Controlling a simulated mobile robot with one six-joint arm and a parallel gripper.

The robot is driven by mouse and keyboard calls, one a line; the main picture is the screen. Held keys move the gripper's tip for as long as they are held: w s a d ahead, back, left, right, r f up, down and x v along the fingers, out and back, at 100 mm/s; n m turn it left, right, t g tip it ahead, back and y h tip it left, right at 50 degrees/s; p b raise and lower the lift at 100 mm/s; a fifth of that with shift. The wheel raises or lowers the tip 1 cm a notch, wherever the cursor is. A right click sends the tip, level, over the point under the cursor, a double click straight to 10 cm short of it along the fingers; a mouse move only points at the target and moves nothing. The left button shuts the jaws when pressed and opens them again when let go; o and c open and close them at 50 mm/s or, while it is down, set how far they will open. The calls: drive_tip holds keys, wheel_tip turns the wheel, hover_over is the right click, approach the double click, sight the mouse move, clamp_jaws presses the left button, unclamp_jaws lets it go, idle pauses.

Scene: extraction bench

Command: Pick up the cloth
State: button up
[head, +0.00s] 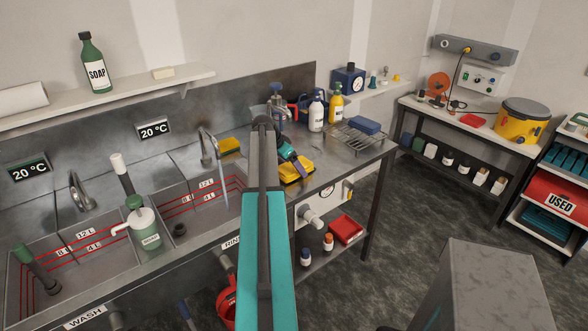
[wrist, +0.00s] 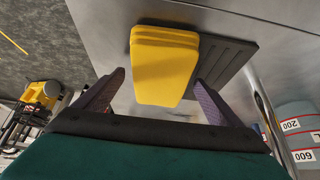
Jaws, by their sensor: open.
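The cloth (wrist: 165,60) is a folded yellow stack lying on a dark ribbed mat (wrist: 228,62) on the metal bench. In the head view the yellow cloth (head: 298,171) lies at the bench's front, right of the sinks. My gripper (wrist: 160,80) is open and empty, with one purple finger on each side of the cloth's near part in the wrist view. I cannot tell whether the fingers touch it or how far above it they are. In the head view my gripper (head: 292,164) is just at the cloth and hides part of it.
Sinks with taps (head: 207,147) and a green pump bottle (head: 143,225) stand left. White (head: 316,114) and yellow (head: 336,104) bottles and a wire rack (head: 352,137) stand behind and right. A beaker (wrist: 295,130) is near my gripper's right in the wrist view.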

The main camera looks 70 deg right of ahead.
sight(292, 166)
idle(0.4)
drive_tip(key=c, duration=1.2)
drive_tip(key=shift+o, duration=0.2)
drive_tip(key=shift+r, duration=0.2)
drive_tip(key=shift+r+b, duration=0.9)
drive_tip(key=shift+r, duration=0.5)
drive_tip(key=a+b, duration=0.1)
drive_tip(key=a, duration=0.4)
drive_tip(key=a+r+b, duration=0.1)
drive_tip(key=a+b, duration=0.1)
drive_tip(key=a, duration=0.3)
drive_tip(key=a+b, duration=0.1)
drive_tip(key=a, duration=0.5)
drive_tip(key=shift+s+r, duration=0.4)
drive_tip(key=shift+o, duration=1.2)
drive_tip(key=shift+c, duration=0.7)
